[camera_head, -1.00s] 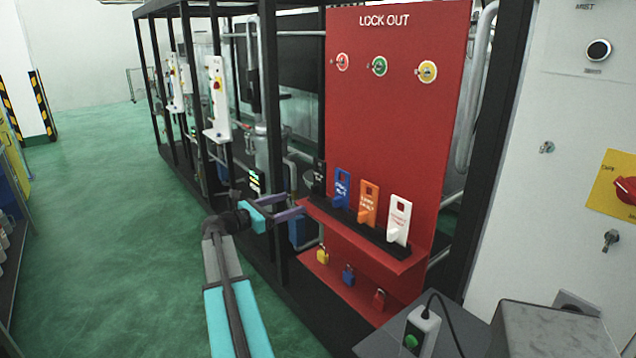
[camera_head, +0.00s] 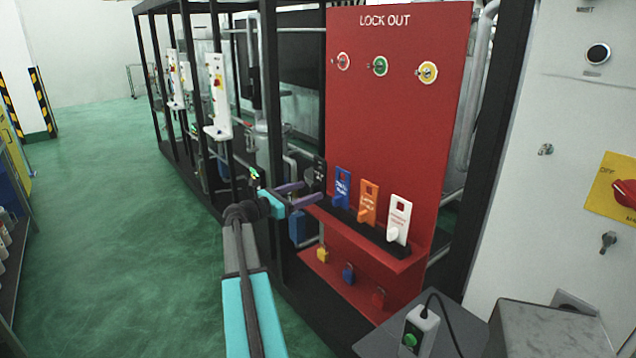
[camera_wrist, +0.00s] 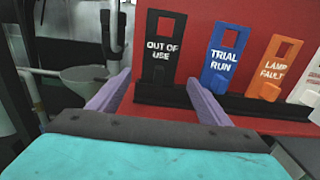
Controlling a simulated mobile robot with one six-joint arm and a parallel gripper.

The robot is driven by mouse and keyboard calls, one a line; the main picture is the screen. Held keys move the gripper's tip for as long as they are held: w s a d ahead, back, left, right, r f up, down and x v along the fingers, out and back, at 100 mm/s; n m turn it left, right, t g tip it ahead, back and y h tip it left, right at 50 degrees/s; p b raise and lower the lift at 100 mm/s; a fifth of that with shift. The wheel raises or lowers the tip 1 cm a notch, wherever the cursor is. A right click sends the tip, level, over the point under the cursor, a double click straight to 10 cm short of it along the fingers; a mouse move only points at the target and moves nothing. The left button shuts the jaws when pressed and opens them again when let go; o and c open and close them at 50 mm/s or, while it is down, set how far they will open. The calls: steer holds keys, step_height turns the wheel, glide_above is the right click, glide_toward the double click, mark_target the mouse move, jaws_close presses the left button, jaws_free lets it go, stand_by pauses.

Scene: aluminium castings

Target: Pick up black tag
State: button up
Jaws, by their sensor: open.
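The black tag (camera_wrist: 162,48) reads "OUT OF USE" and stands upright in a black holder strip on the red lock out board. In the head view the black tag (camera_head: 319,172) is at the left end of the tag row, just beyond my gripper's fingertips. My gripper (camera_head: 306,192) is open and empty, with purple fingers and a teal body. In the wrist view my gripper (camera_wrist: 158,82) has one finger left of the black tag and the other right of it, below the blue tag. The tag is apart from the fingers; its lower end sits in the strip.
A blue tag (camera_head: 342,187), an orange tag (camera_head: 368,203) and a white tag (camera_head: 399,218) stand to the right on the same shelf (camera_head: 398,265). A black frame post (camera_head: 272,130) stands left of the board.

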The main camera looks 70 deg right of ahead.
mark_target(313, 189)
steer(key=shift+p+x, duration=0.3)
steer(key=shift+x, duration=1.45)
steer(key=shift+r+p+x, duration=0.1)
steer(key=shift+p+x, duration=0.35)
steer(key=shift+x, duration=0.45)
steer(key=shift+r+p+x, duration=0.15)
steer(key=shift+p+x, duration=0.3)
steer(key=shift+x, duration=0.45)
steer(key=shift+s+d+f, duration=0.1)
steer(key=shift+s+d, duration=0.15)
steer(key=shift+d, duration=0.55)
steer(key=c, duration=1.1)
steer(key=shift+c, duration=0.2)
